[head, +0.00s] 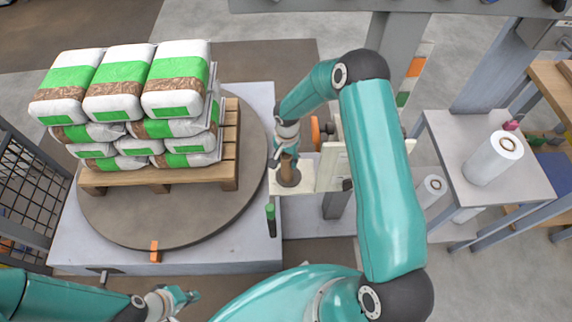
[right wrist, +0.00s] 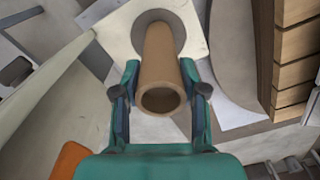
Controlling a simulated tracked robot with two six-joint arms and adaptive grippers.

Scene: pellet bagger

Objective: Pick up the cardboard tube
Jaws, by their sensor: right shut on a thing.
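The cardboard tube (right wrist: 162,68) is a brown hollow cylinder, and its open end faces the camera in the right wrist view. In the head view the tube (head: 289,168) stands upright on a dark round base on a pale plate. My right gripper (right wrist: 161,98) is shut on the tube near its upper end, with one finger on each side. In the head view my right gripper (head: 287,152) comes down on it from above and partly hides it. My left gripper (head: 178,297) is at the bottom left, far from the tube and seemingly empty; its fingers look apart.
Left of the tube, stacked white and green bags (head: 125,90) sit on a wooden pallet (head: 160,177) on a round turntable (head: 130,225). A pale upright panel (head: 331,168) stands close to the tube's right. A white film roll (head: 493,160) stands on a grey table (head: 452,150) at right.

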